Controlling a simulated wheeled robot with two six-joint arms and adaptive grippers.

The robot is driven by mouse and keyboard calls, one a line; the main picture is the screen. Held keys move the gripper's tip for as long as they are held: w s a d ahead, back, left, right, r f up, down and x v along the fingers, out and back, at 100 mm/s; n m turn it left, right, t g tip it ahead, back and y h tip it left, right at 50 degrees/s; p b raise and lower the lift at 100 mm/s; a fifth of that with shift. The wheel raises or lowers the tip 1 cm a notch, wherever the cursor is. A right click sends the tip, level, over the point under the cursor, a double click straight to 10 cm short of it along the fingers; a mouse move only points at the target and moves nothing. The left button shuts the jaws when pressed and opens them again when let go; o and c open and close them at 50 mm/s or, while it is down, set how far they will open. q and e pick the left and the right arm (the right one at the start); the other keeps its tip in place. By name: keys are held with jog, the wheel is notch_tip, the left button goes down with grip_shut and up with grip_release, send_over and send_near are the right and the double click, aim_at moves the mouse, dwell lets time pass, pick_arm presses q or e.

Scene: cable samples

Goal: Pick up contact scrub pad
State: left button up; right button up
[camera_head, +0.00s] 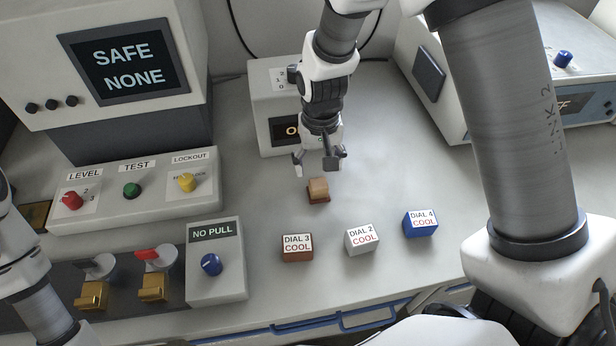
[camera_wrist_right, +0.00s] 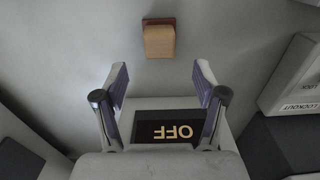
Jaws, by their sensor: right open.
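The contact scrub pad looks to be the small block (camera_head: 318,189) with a tan body and a reddish-brown base, alone on the light grey bench in the head view. It also shows in the right wrist view (camera_wrist_right: 159,40), top centre, beyond the fingertips. My right gripper (camera_head: 319,161) is open and empty. It is just behind the block and apart from it in the head view. Its two fingers (camera_wrist_right: 163,75) stand spread in the right wrist view. My left arm shows at the left edge of the head view, but its gripper is not visible.
A box with a display (camera_head: 271,134) stands close behind my right gripper. Brown (camera_head: 297,254), white (camera_head: 362,246) and blue (camera_head: 420,229) dial blocks stand in front. A LEVEL/TEST/LOCKOUT panel (camera_head: 133,207) and NO PULL box (camera_head: 216,285) are left. Bench right of the block is clear.

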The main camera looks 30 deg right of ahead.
aim_at(319, 184)
notch_tip(319, 184, down, 7)
jog(key=shift+s+f, duration=0.1)
jog(key=shift+s, duration=0.05)
jog(key=shift+s, duration=0.15)
jog(key=c, duration=1.2)
